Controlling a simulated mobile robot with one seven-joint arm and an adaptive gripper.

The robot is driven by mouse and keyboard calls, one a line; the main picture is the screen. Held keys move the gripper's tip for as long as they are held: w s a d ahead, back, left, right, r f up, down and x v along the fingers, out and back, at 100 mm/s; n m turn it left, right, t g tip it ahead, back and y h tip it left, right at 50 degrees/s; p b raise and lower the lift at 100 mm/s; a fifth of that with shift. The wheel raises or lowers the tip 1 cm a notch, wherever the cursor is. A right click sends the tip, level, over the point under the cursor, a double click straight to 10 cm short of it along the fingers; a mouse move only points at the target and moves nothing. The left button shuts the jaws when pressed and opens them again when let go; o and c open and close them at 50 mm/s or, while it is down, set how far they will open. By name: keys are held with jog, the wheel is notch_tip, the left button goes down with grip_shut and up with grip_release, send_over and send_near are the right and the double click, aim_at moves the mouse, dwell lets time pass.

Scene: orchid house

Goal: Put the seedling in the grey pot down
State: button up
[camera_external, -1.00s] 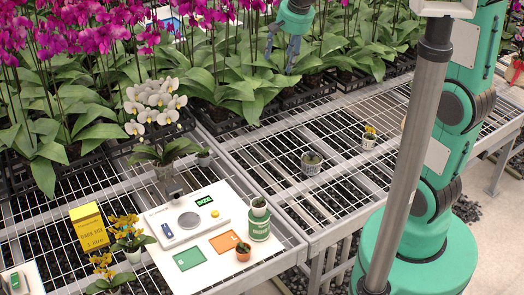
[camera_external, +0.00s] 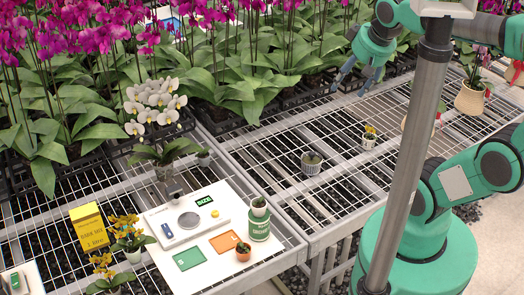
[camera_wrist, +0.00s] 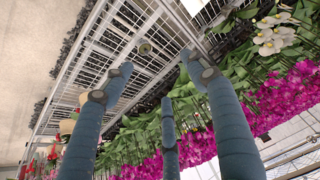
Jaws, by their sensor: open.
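A small seedling in a ribbed grey pot (camera_external: 312,162) stands upright on the right wire-mesh bench (camera_external: 335,195). In the wrist view a small round pot (camera_wrist: 145,47), which looks like the same one, is seen from above on the mesh, beyond my fingertips. My gripper (camera_external: 351,88) is open and empty above the back part of this bench, up and to the right of the grey pot and clear of it. Its spread fingers also show in the wrist view (camera_wrist: 155,76), with nothing between them.
A pot with a yellow-topped plant (camera_external: 369,138) stands right of the grey pot. On the left bench are a white board (camera_external: 165,262) with a scale, a green tin (camera_external: 259,228) bearing a white pot (camera_external: 259,207), and a terracotta pot (camera_external: 243,253). Tall orchids (camera_external: 230,80) crowd the back. Mesh around the grey pot is clear.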

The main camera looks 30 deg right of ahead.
jog(key=s, duration=0.1)
jog(key=s+f, duration=0.1)
jog(key=s, duration=0.1)
jog(key=shift+d+n, duration=0.15)
jog(key=shift+n, duration=0.25)
notch_tip(320, 180, down, 4)
jog(key=b, duration=0.3)
jog(key=shift+r+b, duration=0.1)
jog(key=shift+b, duration=0.3)
jog(key=shift+r, duration=0.1)
dwell(0.8)
